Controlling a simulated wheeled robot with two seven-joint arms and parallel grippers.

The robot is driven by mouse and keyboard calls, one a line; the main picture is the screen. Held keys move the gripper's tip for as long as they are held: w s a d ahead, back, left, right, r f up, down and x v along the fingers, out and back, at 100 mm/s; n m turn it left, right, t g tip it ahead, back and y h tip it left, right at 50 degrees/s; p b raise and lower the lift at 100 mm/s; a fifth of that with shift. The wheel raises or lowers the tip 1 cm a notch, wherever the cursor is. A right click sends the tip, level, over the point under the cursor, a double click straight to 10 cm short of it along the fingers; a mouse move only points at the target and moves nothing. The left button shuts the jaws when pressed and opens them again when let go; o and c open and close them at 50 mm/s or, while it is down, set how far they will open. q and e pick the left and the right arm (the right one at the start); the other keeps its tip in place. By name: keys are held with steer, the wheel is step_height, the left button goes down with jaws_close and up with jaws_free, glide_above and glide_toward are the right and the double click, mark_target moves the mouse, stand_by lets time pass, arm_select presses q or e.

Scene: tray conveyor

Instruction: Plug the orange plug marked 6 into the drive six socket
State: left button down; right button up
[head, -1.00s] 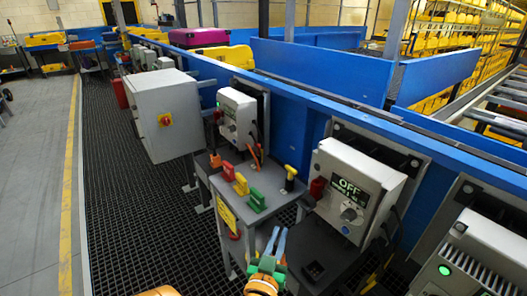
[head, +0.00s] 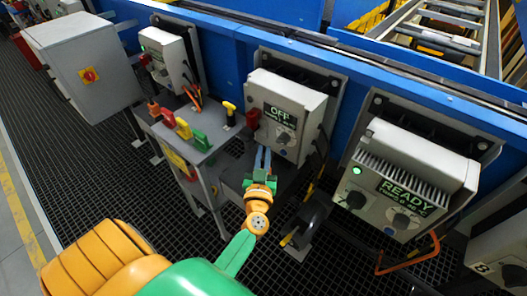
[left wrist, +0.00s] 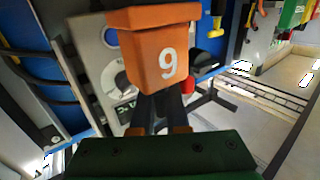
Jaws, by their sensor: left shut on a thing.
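My left gripper (head: 262,160) is low in front of the drive box that reads OFF (head: 287,112). In the left wrist view its dark fingers are shut on an orange plug (left wrist: 152,62). The plug's numeral reads as 9 there, but that view is upside down, so it is a 6. In the head view I cannot make out the plug at the fingertips. The OFF drive stands between the plug stand and a drive marked 7 (head: 405,190). Its own number and its socket are not readable here. My right gripper is not in view.
Red, yellow and green plugs (head: 196,140) sit on a grey stand (head: 170,142) left of the gripper. A dark red part (head: 252,117) is at the OFF drive's left side. An orange cable (head: 405,264) hangs below drive 7. A grey cabinet (head: 85,65) stands far left.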

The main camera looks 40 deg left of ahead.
arm_select(q)
step_height(320, 180, down, 3)
steer(key=shift+b, duration=0.8)
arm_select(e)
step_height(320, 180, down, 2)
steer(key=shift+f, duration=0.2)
arm_select(q)
steer(key=shift+r, duration=0.1)
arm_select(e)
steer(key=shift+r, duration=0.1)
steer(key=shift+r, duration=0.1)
arm_select(q)
steer(key=shift+p, duration=0.3)
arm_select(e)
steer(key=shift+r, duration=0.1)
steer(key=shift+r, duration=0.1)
arm_select(q)
steer(key=shift+p, duration=0.3)
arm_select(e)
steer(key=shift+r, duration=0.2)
